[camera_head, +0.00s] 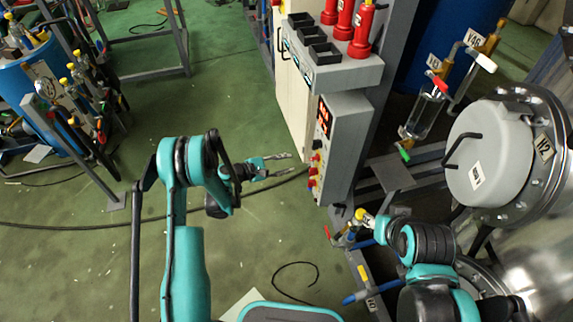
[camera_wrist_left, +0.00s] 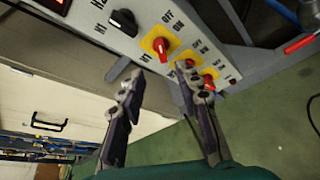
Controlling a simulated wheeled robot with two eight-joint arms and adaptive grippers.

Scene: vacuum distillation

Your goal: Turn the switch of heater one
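The grey control box (camera_head: 345,135) has a red lit display and a column of knobs on its face. In the left wrist view, a red rotary switch (camera_wrist_left: 160,46) sits on a yellow plate, with a label that looks like H1 beside it and ON marks above. A black knob (camera_wrist_left: 123,22) is up and left of it. My left gripper (camera_head: 291,163) is open and empty, fingers pointing at the panel. In the wrist view its two fingers (camera_wrist_left: 158,78) are spread on either side below the red switch, apparently apart from it.
More red switches on yellow plates (camera_wrist_left: 190,69) sit beside the first one. Black trays (camera_head: 312,42) and red bottles (camera_head: 362,30) stand on a shelf above the box. A large steel vessel (camera_head: 530,230) is at right.

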